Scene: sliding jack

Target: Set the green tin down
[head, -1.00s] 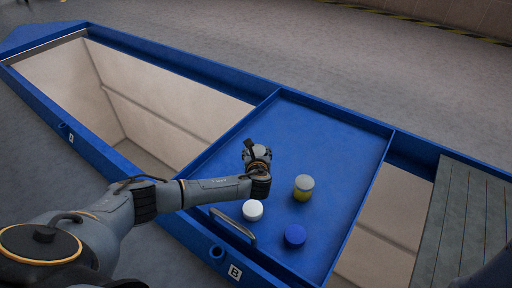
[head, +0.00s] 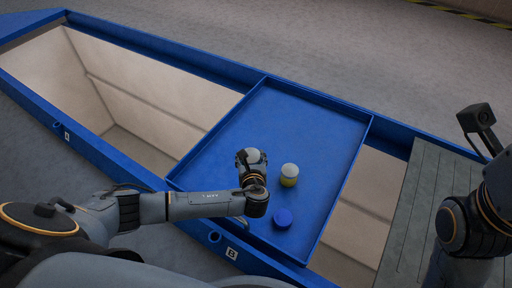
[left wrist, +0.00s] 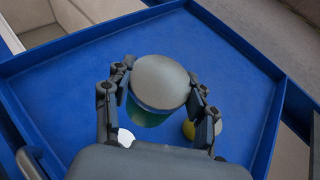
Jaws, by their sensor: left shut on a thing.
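My left gripper (head: 252,170) is shut on the green tin, which has a pale grey lid (head: 254,156). In the left wrist view the tin (left wrist: 152,114) stands between the two fingers (left wrist: 160,92), lid toward the camera, its green side showing below. It is over the blue tray (head: 318,125); I cannot tell whether its base touches the tray. A yellow tin with a pale lid (head: 289,175) stands just right of the gripper. A blue tin (head: 283,217) stands nearer the front. Part of a white tin (left wrist: 125,137) shows beside the left finger; my arm hides it in the head view.
The tray sits in a long blue frame (head: 150,48) with open pits (head: 130,90) left and right of it. Slatted grey planks (head: 425,200) lie at the right. The tray's far part is bare. My right arm (head: 455,225) is at the right edge.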

